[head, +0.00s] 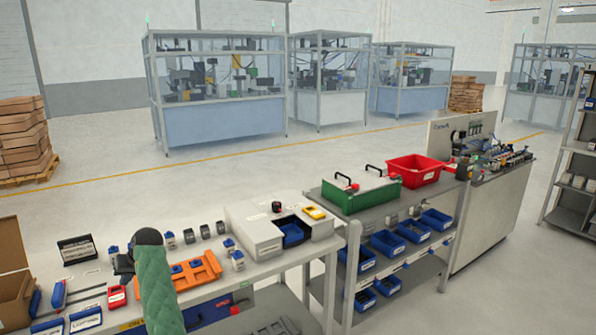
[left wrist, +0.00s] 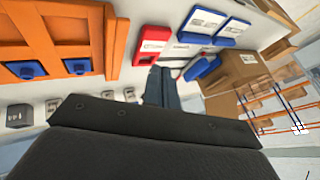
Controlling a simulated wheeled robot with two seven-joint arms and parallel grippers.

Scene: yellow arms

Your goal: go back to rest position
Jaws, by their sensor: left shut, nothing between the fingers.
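My left arm, in a green padded sleeve, rises from the bottom of the head view over the near workbench (head: 205,292). My left gripper (head: 124,266) is dark and sits just left of an orange fixture (head: 190,272) with blue parts. In the left wrist view my left gripper's fingers (left wrist: 163,85) are together with nothing between them. My right gripper is in neither view.
A white machine (head: 265,232) stands to the right on the bench. A green crate (head: 360,194) and a red crate (head: 416,170) stand farther right. Open floor lies behind.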

